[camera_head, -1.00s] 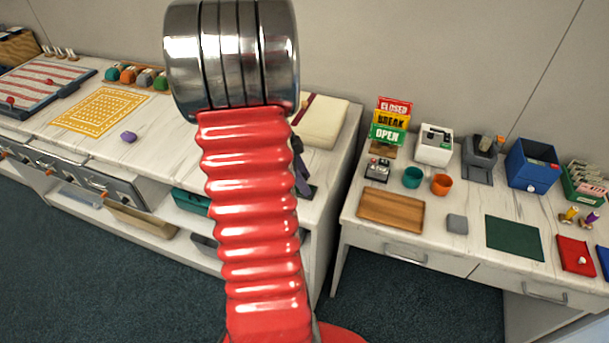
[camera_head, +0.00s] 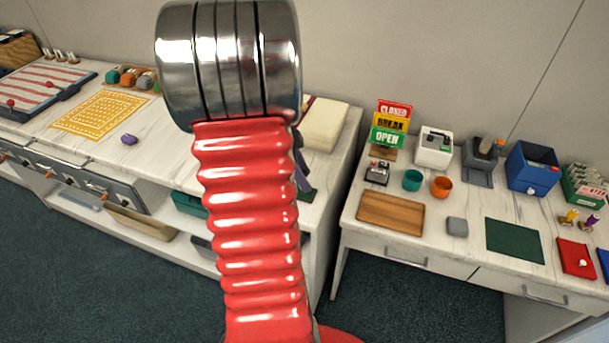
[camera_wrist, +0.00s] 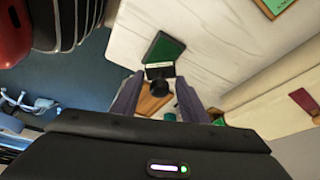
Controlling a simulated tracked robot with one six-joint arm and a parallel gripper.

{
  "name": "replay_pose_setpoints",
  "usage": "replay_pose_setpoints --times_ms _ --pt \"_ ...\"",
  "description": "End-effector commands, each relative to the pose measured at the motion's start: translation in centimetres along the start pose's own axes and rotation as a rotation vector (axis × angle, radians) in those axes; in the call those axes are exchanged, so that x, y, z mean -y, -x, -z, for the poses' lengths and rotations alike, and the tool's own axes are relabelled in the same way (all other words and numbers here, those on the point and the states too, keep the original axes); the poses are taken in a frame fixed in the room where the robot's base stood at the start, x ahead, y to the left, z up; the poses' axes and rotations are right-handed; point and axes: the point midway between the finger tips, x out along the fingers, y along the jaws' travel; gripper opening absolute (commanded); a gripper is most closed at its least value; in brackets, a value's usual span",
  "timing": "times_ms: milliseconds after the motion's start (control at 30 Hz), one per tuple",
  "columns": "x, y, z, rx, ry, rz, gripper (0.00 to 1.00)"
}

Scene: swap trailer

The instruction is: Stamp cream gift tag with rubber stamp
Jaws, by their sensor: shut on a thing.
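My gripper (camera_wrist: 160,98) has two grey-purple fingers, shut on a small dark stamp-like thing with a round black knob (camera_wrist: 187,100) and a pale label strip (camera_wrist: 158,66). I take it for the rubber stamp. Just beyond it in the wrist view is a dark green flat piece (camera_wrist: 164,46) on the white counter; I cannot tell whether they touch. In the head view, my red arm hides most of the gripper; a purple-grey finger (camera_head: 303,178) shows by the left counter's right end, near the dark green piece (camera_head: 308,194). I cannot make out the cream gift tag.
A cream book-like block (camera_head: 325,125) lies behind the arm on the left counter. The right desk holds a wooden tray (camera_head: 390,213), a grey block (camera_head: 457,227), a green mat (camera_head: 514,240), cups and boxes. A floor gap separates the counters.

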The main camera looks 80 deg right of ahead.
Motion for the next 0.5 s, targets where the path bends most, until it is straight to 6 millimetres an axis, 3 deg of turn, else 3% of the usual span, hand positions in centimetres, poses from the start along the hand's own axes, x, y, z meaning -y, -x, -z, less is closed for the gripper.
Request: replay_pose_setpoints --times_ms 500 --pt "0.1 2.8 1.1 -0.001 0.0 0.002 0.26"
